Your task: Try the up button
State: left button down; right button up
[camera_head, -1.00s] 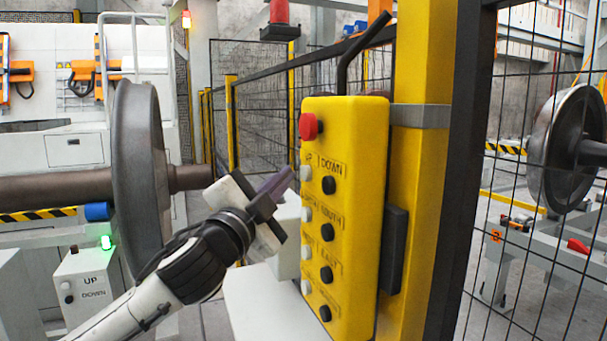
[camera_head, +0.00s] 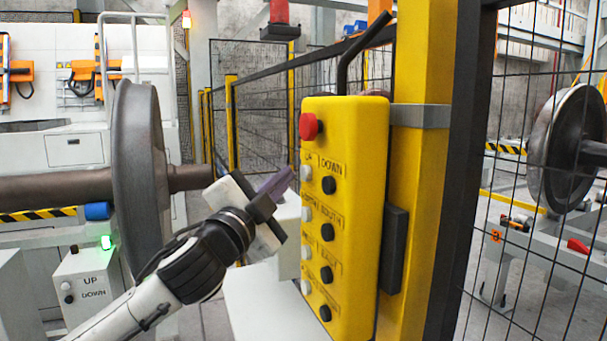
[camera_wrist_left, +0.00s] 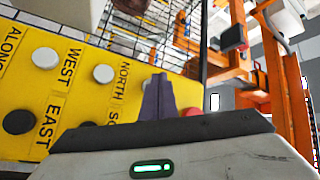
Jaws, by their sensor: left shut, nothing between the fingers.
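The yellow pendant box (camera_head: 345,240) hangs upright by the yellow post, with a red stop button (camera_head: 309,126) at its top left. The white up button (camera_head: 306,173) is in the top row under the UP label, beside the black down button (camera_head: 329,185). My left gripper (camera_head: 290,172) is shut and empty, its purple fingertips just left of the up button; a small gap seems to remain, but contact is hard to judge. My right gripper is not in view.
A large wheel (camera_head: 137,170) on an axle stands to the left. A small white box (camera_head: 87,285) also labelled UP and DOWN is below it. The yellow post (camera_head: 420,180) and black mesh fence are right of the pendant.

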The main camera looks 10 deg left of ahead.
pick_arm(q)
jog(key=shift+d, duration=0.15)
dwell(0.4)
jog(key=shift+w+d, duration=0.2)
jog(key=shift+d, duration=0.05)
jog(key=shift+w+d, duration=0.25)
jog(key=shift+d, duration=0.1)
dwell(1.8)
jog(key=shift+s+a+p, duration=0.1)
jog(key=shift+p, duration=0.2)
jog(key=shift+s+a, duration=0.4)
jog(key=shift+a, duration=0.2)
jog(key=s+a, duration=0.1)
jog(key=a, duration=0.1)
jog(key=s+a, duration=0.1)
jog(key=a, duration=0.1)
jog(key=shift+s+p, duration=0.35)
jog(key=shift+s, duration=0.05)
